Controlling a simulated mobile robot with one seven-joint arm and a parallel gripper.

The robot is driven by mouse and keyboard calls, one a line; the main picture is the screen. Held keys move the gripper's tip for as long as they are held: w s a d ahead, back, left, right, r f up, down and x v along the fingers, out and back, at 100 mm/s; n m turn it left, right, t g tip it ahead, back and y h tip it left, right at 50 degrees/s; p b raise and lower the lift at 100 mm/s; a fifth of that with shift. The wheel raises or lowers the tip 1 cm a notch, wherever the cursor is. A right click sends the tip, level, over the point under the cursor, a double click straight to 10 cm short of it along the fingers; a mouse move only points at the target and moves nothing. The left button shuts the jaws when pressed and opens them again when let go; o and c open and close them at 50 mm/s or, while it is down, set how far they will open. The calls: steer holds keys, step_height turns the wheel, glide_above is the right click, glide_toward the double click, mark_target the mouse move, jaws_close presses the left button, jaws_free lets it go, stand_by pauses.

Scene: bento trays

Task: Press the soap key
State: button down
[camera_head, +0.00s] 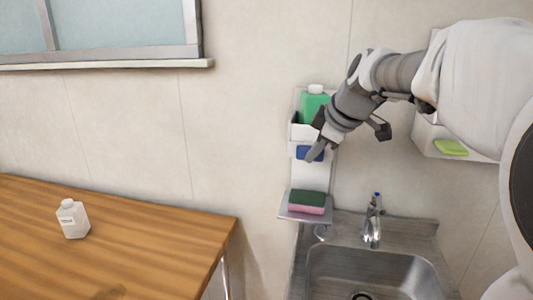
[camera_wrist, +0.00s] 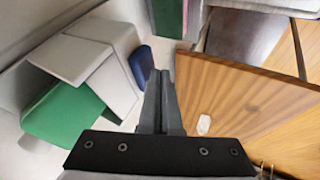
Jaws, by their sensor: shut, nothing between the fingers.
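A white soap dispenser (camera_head: 301,131) is mounted on the wall with a green bottle (camera_head: 313,106) in its top. Its blue key (camera_head: 301,152) is on the front, partly hidden by my fingers in the head view. My gripper (camera_head: 312,156) is shut and empty, its fingertips in front of the key. In the wrist view, the blue key (camera_wrist: 142,64) shows just left of the closed fingers (camera_wrist: 160,82), close beside the tips. Whether they touch I cannot tell. The green bottle (camera_wrist: 64,122) and white dispenser body (camera_wrist: 100,60) are to the left.
A green and pink sponge (camera_head: 307,202) lies on a small shelf (camera_head: 290,214) below the dispenser. A metal sink (camera_head: 372,270) with a tap (camera_head: 372,222) is at the lower right. A wooden table (camera_head: 150,255) at left holds a white bottle (camera_head: 73,222).

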stand_by(0.3)
steer(key=shift+w+d+r, duration=0.1)
steer(key=shift+w+d, duration=0.15)
steer(key=shift+w, duration=0.3)
steer(key=shift+w+d+r, duration=0.1)
steer(key=shift+w+d, duration=0.1)
steer(key=shift+w, duration=0.35)
